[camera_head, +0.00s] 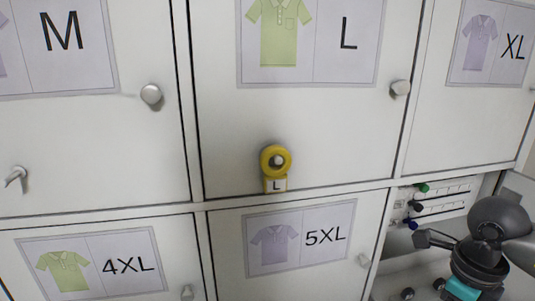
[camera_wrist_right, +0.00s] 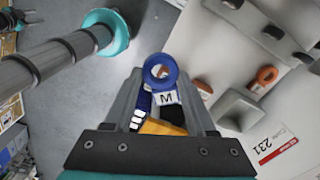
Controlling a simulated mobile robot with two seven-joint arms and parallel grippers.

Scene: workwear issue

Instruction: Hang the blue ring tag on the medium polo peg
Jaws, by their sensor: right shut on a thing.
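The blue ring tag (camera_wrist_right: 160,72) has a white label marked M and shows in the right wrist view. My right gripper (camera_wrist_right: 163,86) is shut on it, with the ring at the fingertips. In the head view, my right arm is at the lower right, well away from the M door; I cannot clearly make out the tag there. The medium polo peg (camera_head: 17,178) is a bare bent metal peg low on the door marked M (camera_head: 100,140), at the far left. My left gripper is not in view.
A yellow ring tag (camera_head: 268,150) marked L hangs on the L door's peg. Round knobs (camera_head: 151,95) stick out from the doors. Doors marked XL, 4XL and 5XL surround these. An orange ring (camera_wrist_right: 267,75) is at the right in the wrist view.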

